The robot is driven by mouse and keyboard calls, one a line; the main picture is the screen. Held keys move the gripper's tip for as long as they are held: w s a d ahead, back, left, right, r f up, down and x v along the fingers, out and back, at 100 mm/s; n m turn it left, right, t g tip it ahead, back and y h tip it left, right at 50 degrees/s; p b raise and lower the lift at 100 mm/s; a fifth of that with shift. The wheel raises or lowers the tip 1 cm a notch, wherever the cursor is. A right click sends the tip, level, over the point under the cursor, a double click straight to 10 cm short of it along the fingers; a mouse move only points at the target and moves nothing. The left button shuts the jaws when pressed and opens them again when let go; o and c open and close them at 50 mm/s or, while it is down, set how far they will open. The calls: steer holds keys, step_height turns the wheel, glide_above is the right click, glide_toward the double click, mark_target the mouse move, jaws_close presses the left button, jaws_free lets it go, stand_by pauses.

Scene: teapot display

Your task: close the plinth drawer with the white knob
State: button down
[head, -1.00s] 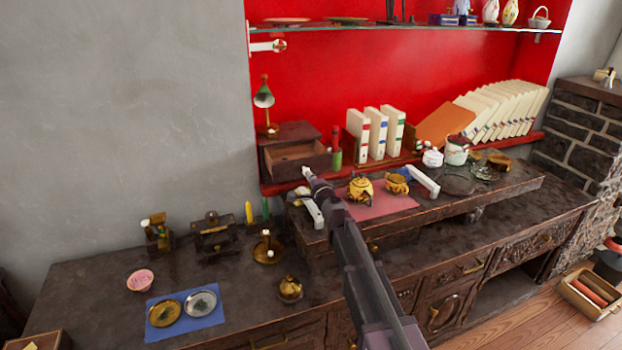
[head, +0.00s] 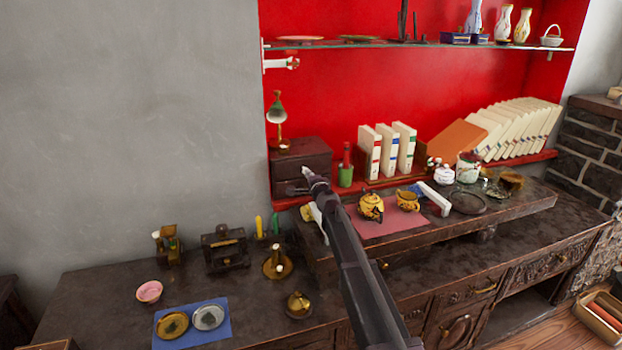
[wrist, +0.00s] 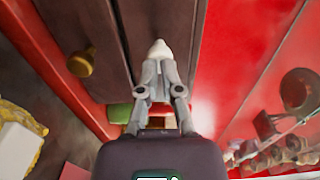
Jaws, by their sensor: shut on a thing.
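The dark wooden plinth (head: 318,146) stands on the red ledge below the green lamp. Its drawer with the white knob looks pushed in, and no open interior shows in the head view. My gripper (head: 308,174) is at the plinth's front. In the wrist view, my gripper (wrist: 159,72) is shut on the white knob (wrist: 159,48), whose pale tip shows past the fingers. The dark drawer front (wrist: 150,15) lies behind it. Another dark front with a brass knob (wrist: 80,64) is to the left. My arm hides part of the plinth's front, so a small gap cannot be ruled out.
A green pot (head: 345,177) with a red item stands just right of the plinth, with white books (head: 386,150) beyond. A yellow teapot (head: 371,206) and a cup (head: 407,199) sit on a pink mat below. A glass shelf (head: 420,46) runs above.

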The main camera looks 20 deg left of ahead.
steer(key=shift+w+a+r, duration=0.1)
steer(key=shift+w+a, duration=0.05)
steer(key=shift+w, duration=0.1)
steer(key=v, duration=1.4)
steer(key=shift+s+d, duration=0.2)
steer(key=shift+s, duration=0.05)
steer(key=shift+s+d+n, duration=0.25)
steer(key=shift+n, duration=0.05)
steer(key=s+d+f+n+g+h+p, duration=0.3)
steer(key=s+d+n+g+h+p, duration=0.2)
steer(key=s+d, duration=1)
steer(key=s+d+f+n+g+h+p, duration=0.4)
steer(key=s+d+g, duration=0.6)
steer(key=s+d, duration=0.5)
steer(key=d+n+h+p, duration=0.1)
steer(key=d+p, duration=0.1)
steer(key=d, duration=0.4)
steer(key=shift+s+d+n+p, duration=0.2)
steer(key=shift+d+n+p, duration=0.1)
steer(key=shift+d+p, duration=0.05)
